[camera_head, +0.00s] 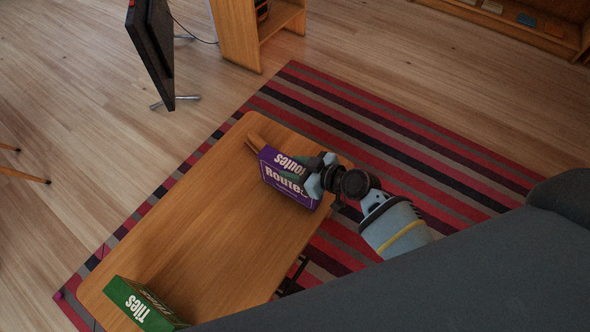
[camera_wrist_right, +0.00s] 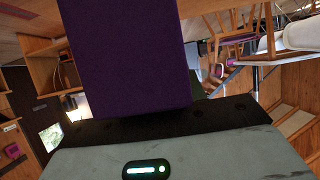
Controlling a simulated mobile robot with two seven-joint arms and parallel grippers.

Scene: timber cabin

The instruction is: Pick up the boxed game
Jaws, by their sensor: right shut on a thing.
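A purple boxed game labelled "Routes" (camera_head: 285,183) is at the far end of the wooden table (camera_head: 200,220). My right gripper (camera_head: 304,176) is shut on its right side. In the right wrist view the purple box (camera_wrist_right: 125,55) fills the upper middle, right against the gripper (camera_wrist_right: 150,122). I cannot tell whether the box touches the table. A green boxed game labelled "Tiles" (camera_head: 142,304) is at the near left end of the table, partly cut off by a dark shape. My left gripper is not in view.
The table's middle is clear. A striped rug (camera_head: 400,150) lies under the table. A dark screen on a stand (camera_head: 152,50) and a wooden shelf unit (camera_head: 236,32) stand beyond.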

